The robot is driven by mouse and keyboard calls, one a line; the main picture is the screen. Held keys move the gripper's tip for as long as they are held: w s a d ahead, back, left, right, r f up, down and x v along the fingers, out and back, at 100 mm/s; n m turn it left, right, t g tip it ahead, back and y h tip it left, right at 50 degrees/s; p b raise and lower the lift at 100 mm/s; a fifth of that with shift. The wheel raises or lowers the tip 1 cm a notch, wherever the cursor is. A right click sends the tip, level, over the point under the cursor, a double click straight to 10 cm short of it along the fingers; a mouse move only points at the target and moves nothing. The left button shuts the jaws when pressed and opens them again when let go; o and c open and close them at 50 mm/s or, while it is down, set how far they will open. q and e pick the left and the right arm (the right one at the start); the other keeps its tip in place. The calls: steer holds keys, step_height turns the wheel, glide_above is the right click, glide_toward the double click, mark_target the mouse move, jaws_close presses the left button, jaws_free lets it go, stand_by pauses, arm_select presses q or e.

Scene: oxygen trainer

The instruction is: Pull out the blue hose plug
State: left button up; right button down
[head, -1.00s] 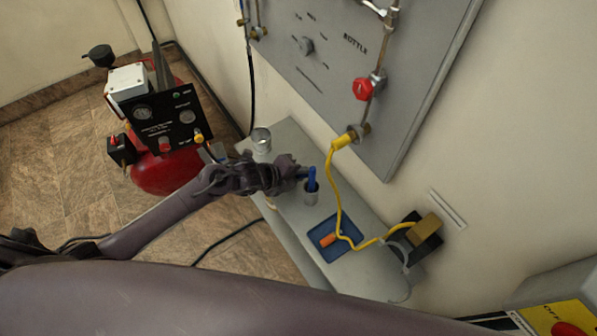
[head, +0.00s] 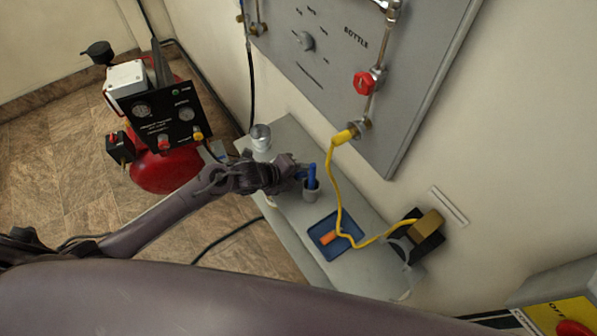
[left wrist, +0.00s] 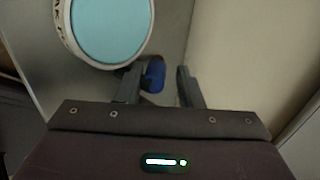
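The blue hose plug (head: 311,174) stands upright in a small grey cup-like holder (head: 312,194) on the grey bench. My left gripper (head: 298,172) is beside it, coming from the left at the height of its upper part. In the left wrist view, a blue piece (left wrist: 153,76) that looks like the plug shows between the two fingers (left wrist: 158,85). It is close to the left finger, with a clear gap to the right finger, so the gripper is open. Whether the left finger touches it I cannot tell. My right gripper is not in view.
A blue tray (head: 323,249) holds an orange piece (head: 328,238) in front. A yellow hose (head: 337,195) hangs from the wall panel (head: 402,130) to the right. A red compressor (head: 165,172) stands left.

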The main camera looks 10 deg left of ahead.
arm_select(q)
steer(key=shift+o, duration=0.8)
steer(key=shift+s, duration=0.1)
steer(key=shift+s+a, duration=0.1)
steer(key=shift+a, duration=0.05)
steer(key=b+v, duration=0.1)
steer(key=v, duration=0.5)
steer(key=shift+r, duration=0.2)
steer(key=shift+s+a+r, duration=0.3)
steer(key=shift+r, duration=0.2)
